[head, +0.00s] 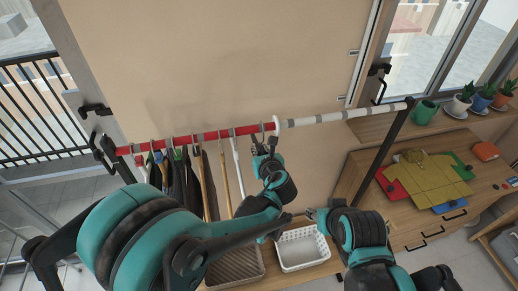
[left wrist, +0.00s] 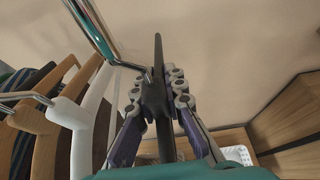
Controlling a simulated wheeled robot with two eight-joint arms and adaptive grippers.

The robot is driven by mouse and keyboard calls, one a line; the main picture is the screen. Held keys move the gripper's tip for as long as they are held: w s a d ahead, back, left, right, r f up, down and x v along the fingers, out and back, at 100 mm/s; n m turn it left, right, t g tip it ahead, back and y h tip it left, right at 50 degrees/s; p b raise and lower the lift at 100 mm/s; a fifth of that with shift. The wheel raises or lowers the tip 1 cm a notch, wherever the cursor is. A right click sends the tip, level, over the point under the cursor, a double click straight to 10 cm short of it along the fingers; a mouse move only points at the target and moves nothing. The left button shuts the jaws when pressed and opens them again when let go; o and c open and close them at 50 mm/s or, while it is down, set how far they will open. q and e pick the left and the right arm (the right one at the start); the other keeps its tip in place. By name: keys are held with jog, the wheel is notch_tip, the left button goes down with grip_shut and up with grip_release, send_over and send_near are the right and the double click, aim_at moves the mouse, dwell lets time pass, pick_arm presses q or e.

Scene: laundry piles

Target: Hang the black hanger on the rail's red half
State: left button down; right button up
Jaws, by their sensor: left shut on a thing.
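The rail runs across the head view, with a red half (head: 210,135) on the left and a pale banded half (head: 325,118) on the right. My left gripper (head: 262,148) is just below the rail, near the red half's right end. In the left wrist view it is shut on the black hanger (left wrist: 158,62), a dark bar between the fingers with a shiny metal hook (left wrist: 95,30). In the head view the gripper mostly hides this hanger, and I cannot tell whether its hook is over the rail. My right gripper (head: 318,214) is low, away from the rail; its fingers are unclear.
Several hangers hang on the red half, some with dark clothes (head: 178,185); a white hanger (head: 236,165) is closest to my left gripper. A white basket (head: 301,249) and a brown basket (head: 235,265) stand below. A wooden dresser (head: 365,185) with folded clothes is at right.

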pick_arm(q)
jog(key=c, duration=1.5)
grip_release()
jog(key=shift+s+d+b, duration=0.1)
jog(key=shift+s+d, duration=0.25)
jog(key=shift+s, duration=1.45)
jog(key=shift+s+d+b, duration=0.1)
jog(key=shift+s+d, duration=0.3)
jog(key=shift+s, duration=1.4)
jog(key=shift+s+d+b, duration=0.1)
jog(key=shift+s+d, duration=0.25)
jog(key=shift+s, duration=1.45)
